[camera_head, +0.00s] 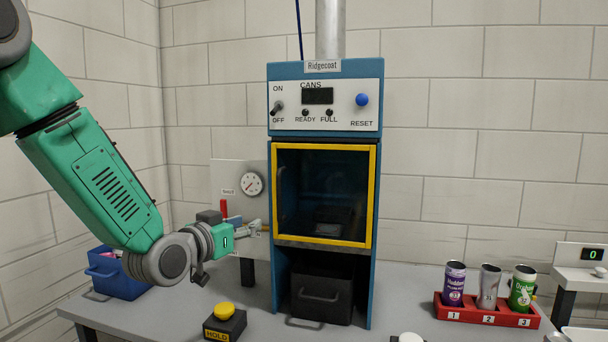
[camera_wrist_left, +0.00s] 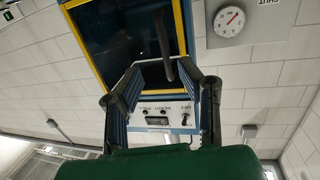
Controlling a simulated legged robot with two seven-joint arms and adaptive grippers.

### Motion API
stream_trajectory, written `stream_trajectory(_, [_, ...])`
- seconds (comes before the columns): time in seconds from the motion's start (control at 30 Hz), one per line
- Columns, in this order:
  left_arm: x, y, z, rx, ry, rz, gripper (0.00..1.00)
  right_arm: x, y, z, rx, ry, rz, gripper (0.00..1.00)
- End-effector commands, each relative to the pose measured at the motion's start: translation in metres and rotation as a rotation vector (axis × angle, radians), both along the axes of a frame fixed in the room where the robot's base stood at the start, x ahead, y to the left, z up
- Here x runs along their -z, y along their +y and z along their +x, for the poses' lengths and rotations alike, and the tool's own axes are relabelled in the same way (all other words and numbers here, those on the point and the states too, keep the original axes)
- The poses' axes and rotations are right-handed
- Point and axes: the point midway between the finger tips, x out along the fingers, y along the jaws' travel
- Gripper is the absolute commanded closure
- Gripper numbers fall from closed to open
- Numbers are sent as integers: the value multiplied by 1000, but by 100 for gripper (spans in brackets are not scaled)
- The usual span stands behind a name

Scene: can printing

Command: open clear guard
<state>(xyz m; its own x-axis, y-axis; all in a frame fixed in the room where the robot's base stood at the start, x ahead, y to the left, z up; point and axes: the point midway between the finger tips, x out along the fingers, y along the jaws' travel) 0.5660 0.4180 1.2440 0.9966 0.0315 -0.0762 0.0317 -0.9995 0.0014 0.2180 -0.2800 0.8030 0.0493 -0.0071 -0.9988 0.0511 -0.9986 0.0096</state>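The clear guard (camera_head: 326,195) is a dark see-through door in a yellow frame on the front of the blue machine. It appears closed. A dark bar handle (camera_head: 282,183) runs upright near its left edge. My left gripper (camera_head: 257,228) is left of the guard's lower left edge. In the left wrist view, my left gripper (camera_wrist_left: 160,68) is open with nothing held. There the guard (camera_wrist_left: 118,35) appears upside down, and the handle (camera_wrist_left: 162,34) shows beyond the gap between the fingertips. I cannot tell how far off it is. My right gripper is out of view.
A gauge panel (camera_head: 226,178) with a red lever stands behind my left gripper. A yellow HOLD button (camera_head: 223,310) and a blue bin (camera_head: 119,278) are on the table. A black drawer (camera_head: 321,295) sits below the guard. A red rack (camera_head: 487,314) with cans is at right.

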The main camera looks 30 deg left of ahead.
Motion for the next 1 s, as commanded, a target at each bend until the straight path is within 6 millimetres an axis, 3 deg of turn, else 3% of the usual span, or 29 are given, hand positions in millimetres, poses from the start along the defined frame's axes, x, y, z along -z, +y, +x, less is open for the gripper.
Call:
stream_trajectory(0.03, [-24,5,0,-5,-36,-1,67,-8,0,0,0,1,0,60])
stream_trajectory(0.17, [-42,9,2,-9,-75,1,67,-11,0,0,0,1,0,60])
stream_trajectory(0.37, [-40,9,27,-8,-74,4,67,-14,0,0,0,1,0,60])
stream_trajectory(0.8, [-40,14,114,-8,-74,1,67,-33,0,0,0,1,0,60])
stream_trajectory(1.0, [-40,15,134,-8,-74,0,67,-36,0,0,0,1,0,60])
